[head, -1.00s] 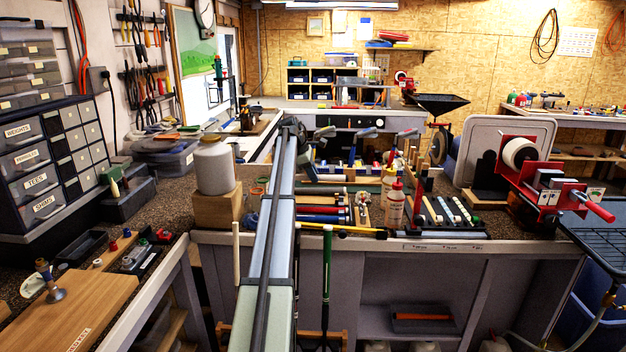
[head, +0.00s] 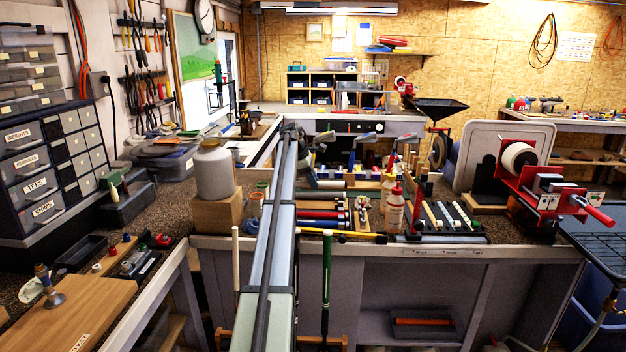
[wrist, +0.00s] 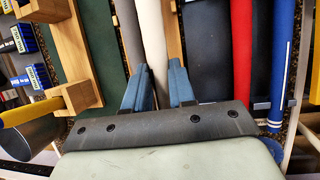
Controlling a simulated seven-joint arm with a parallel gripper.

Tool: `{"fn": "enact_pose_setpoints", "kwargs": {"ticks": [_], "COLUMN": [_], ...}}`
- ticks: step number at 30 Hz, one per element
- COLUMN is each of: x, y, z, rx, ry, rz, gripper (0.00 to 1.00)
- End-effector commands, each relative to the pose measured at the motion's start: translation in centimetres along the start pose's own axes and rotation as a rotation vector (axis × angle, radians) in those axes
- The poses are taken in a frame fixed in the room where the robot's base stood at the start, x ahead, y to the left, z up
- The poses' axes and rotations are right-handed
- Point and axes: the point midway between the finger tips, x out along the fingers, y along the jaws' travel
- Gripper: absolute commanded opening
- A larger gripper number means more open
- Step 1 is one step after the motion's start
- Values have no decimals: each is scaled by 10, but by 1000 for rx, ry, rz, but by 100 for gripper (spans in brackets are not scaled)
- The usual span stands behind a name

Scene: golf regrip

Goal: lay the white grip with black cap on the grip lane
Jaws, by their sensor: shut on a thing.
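The white grip (wrist: 152,40) runs up the wrist view between my gripper's two blue fingers. My gripper (wrist: 158,72) is shut on it near its lower visible end. Its black cap does not show. The grip lies just above or on the rack, between a grey strip (wrist: 128,35) on the left and a wooden strip (wrist: 173,35) on the right; I cannot tell whether it touches. No label marks the grip lane.
A red grip (wrist: 241,60) and a blue grip (wrist: 281,60) lie to the right, past dark strips. A wooden frame (wrist: 85,50) on a green mat (wrist: 52,50) stands left. In the head view, a white-and-red bottle (head: 394,208) stands right of the grips.

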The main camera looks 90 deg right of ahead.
Motion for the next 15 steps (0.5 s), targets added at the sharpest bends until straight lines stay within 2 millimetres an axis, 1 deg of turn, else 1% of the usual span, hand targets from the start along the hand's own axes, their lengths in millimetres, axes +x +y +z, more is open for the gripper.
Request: {"fn": "enact_pose_setpoints", "kwargs": {"ticks": [15], "x": [30], "y": [-4], "z": [-12], "rx": [0], "ry": [0], "rz": [0], "gripper": [0]}}
